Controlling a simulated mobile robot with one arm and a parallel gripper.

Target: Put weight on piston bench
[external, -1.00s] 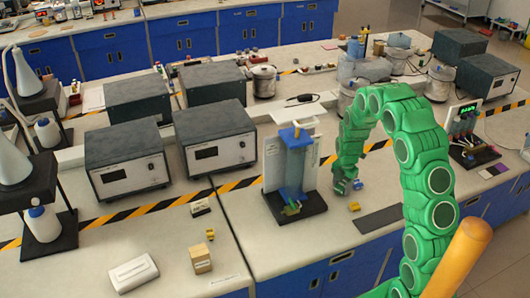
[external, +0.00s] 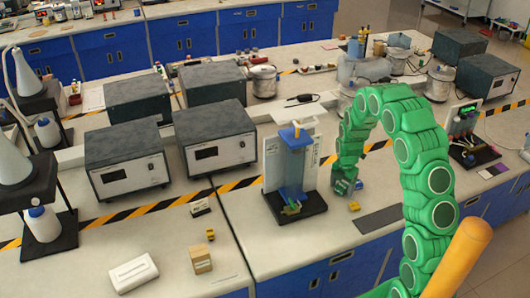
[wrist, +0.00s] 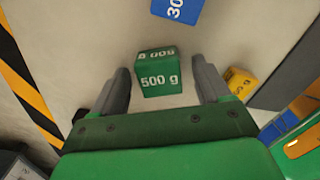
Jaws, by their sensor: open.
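A green 500 g weight (wrist: 159,72) lies on the bench top between the two fingers of my open gripper (wrist: 165,88) in the wrist view, with a gap on each side. A blue weight (wrist: 176,8) is beyond it, cut off by the frame's top edge, and a yellow weight (wrist: 240,82) is right of the right finger. In the external view my gripper (external: 343,188) is low over the bench, right of the piston bench (external: 296,172). The piston bench has a clear column, a blue top and a black base. The blue (external: 358,185) and yellow (external: 354,206) weights sit beside my gripper.
A dark flat mat (external: 380,219) lies to the right of the weights. Grey instrument boxes (external: 215,133) stand at the left. A display stand (external: 470,135) is at the right. Black-and-yellow tape (wrist: 28,85) crosses the bench.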

